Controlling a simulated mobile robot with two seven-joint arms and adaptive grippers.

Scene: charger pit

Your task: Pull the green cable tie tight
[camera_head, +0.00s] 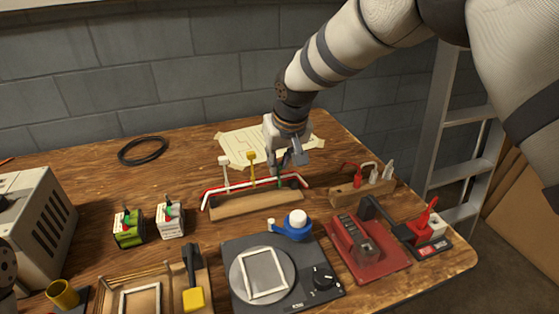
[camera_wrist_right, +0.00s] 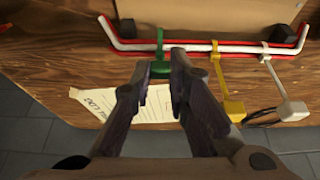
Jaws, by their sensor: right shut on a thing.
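The green cable tie (camera_wrist_right: 160,66) loops around a red and a white cable (camera_wrist_right: 205,48), which run along a wooden block (camera_head: 255,203). My right gripper (camera_head: 286,163) reaches down from above at the right part of the block. In the wrist view its fingers (camera_wrist_right: 163,62) are closed around the green tie's free end, just beside the cables. The gripper hides much of the tie in the head view, where a bit of green (camera_head: 280,181) shows. A yellow tie (camera_head: 251,160) and a white tie (camera_head: 225,163) stand upright on the same cables.
A paper sheet (camera_head: 245,143) lies behind the block. In front are a black scale (camera_head: 325,290) and a blue tape dispenser (camera_head: 291,232). A red tray (camera_head: 385,262) and a wooden holder (camera_head: 350,195) stand at the right. A black cable coil (camera_head: 142,150) lies back left.

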